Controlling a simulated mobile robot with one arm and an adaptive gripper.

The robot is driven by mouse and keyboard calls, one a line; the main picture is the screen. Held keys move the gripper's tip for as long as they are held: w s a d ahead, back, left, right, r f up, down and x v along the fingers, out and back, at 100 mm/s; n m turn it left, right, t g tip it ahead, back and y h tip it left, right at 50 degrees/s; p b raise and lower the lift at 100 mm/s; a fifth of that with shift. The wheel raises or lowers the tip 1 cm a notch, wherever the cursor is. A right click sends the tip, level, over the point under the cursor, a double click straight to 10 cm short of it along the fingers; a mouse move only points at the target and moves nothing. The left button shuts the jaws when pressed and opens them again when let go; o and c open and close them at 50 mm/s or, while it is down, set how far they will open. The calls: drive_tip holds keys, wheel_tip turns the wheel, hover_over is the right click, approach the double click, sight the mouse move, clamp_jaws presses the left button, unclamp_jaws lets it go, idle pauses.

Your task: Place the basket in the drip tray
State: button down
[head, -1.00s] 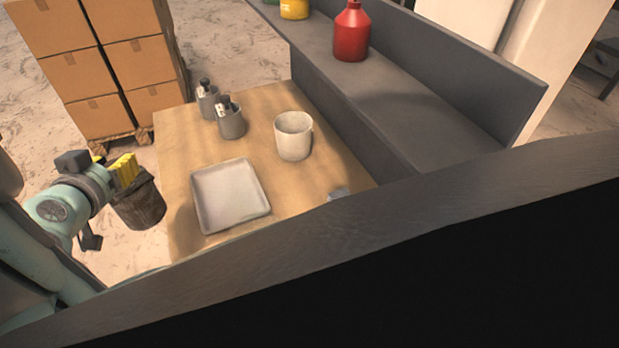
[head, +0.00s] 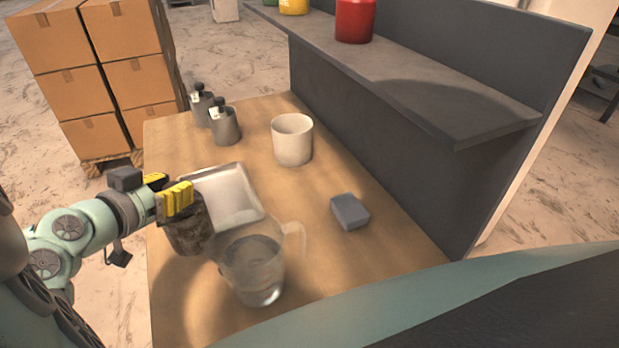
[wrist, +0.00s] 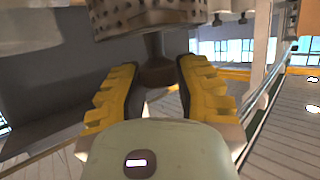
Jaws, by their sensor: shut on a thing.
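A dark, worn basket (head: 188,232) hangs at my gripper (head: 178,198) in the head view. My gripper's yellow fingers are shut on it near its top. In the wrist view, the yellow fingers (wrist: 158,90) are on either side of a dark part, and a perforated brown body (wrist: 150,14) shows beyond them. The pale square drip tray (head: 238,196) lies on the wooden table. The basket is at the tray's left front in the picture and hides part of it; I cannot tell its exact height above the table.
A clear glass jug (head: 254,268) stands close to the right of the basket. A white cup (head: 292,140), a grey block (head: 350,211) and two grey canisters (head: 226,124) are on the table (head: 330,280). A grey shelf (head: 420,85) borders the right side.

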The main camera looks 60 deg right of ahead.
drive_tip(key=w+p+x, duration=0.1)
drive_tip(key=p+x, duration=0.1)
drive_tip(key=x, duration=0.4)
drive_tip(key=w+p+x, duration=0.1)
drive_tip(key=p+x, duration=0.1)
drive_tip(key=x, duration=0.5)
drive_tip(key=shift+w+p, duration=0.3)
drive_tip(key=shift+w, duration=0.15)
drive_tip(key=c, duration=0.8)
unclamp_jaws()
drive_tip(key=shift+w+a, duration=0.1)
drive_tip(key=shift+r, duration=0.1)
drive_tip(key=shift+b+v, duration=1.95)
drive_tip(key=shift+v, duration=4.05)
